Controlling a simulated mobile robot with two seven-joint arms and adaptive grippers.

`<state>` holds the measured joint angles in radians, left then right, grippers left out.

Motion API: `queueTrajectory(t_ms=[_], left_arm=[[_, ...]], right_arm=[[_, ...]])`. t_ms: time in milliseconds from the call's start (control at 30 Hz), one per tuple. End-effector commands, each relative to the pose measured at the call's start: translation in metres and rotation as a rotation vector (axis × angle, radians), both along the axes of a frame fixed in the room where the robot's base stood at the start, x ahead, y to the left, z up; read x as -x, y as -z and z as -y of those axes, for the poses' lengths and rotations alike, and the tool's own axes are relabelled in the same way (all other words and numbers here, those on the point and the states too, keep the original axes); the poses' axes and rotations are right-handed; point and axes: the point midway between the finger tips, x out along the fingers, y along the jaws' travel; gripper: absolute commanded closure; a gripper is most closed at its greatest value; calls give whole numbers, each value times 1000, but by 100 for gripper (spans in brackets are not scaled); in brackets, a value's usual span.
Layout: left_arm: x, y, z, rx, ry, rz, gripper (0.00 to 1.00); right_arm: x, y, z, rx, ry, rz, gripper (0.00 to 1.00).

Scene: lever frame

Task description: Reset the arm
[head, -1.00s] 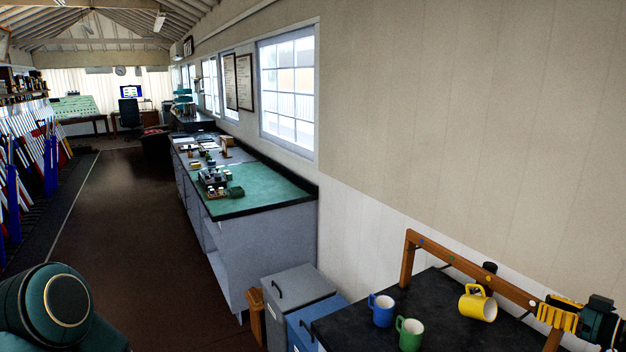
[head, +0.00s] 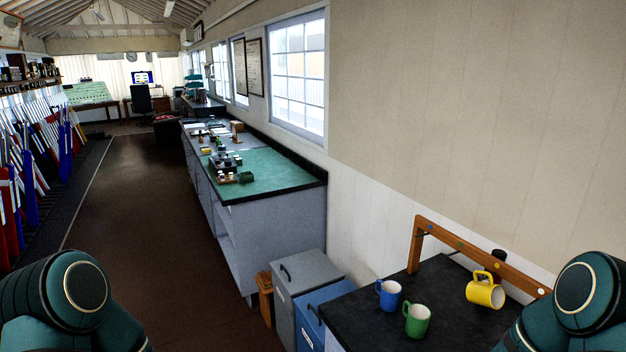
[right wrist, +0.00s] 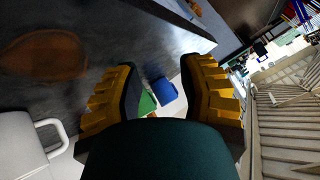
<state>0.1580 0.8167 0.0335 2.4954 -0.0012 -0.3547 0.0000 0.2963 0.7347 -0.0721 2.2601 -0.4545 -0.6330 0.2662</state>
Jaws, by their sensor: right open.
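In the head view a rounded dark green link of my right arm stands at the bottom right, and its gripper is out of that view. My right gripper (right wrist: 160,68) shows in the right wrist view with its two yellow ridged fingers spread and nothing held between them. Beyond the fingers lie a blue shape (right wrist: 164,92) and a green shape (right wrist: 146,103), partly hidden. My left arm shows only a rounded link at the bottom left of the head view; its gripper is not in view.
The black counter (head: 350,322) holds a blue mug (head: 389,294) and a green mug (head: 417,320). A tilted yellow mug (head: 484,294) is by the wooden rack (head: 470,250). Grey (head: 305,270) and blue cabinets stand left. The brown floor (head: 140,230) is clear.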

Motion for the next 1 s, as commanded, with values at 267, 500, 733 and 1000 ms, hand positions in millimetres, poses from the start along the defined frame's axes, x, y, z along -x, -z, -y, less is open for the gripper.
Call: queueTrajectory(t_ms=[267,500,733,1000], left_arm=[[0,0,0,0,0,0,53],[3,60,2,-4,3,-8,53],[5,109,4,-10,5,-15,53],[5,123,5,-12,6,-16,53]], right_arm=[[138,43,-106,-15,-159,-460,61],[166,104,-120,-12,-189,-546,61],[167,154,-122,-8,-186,-552,61],[168,168,-122,-5,-185,-553,61]])
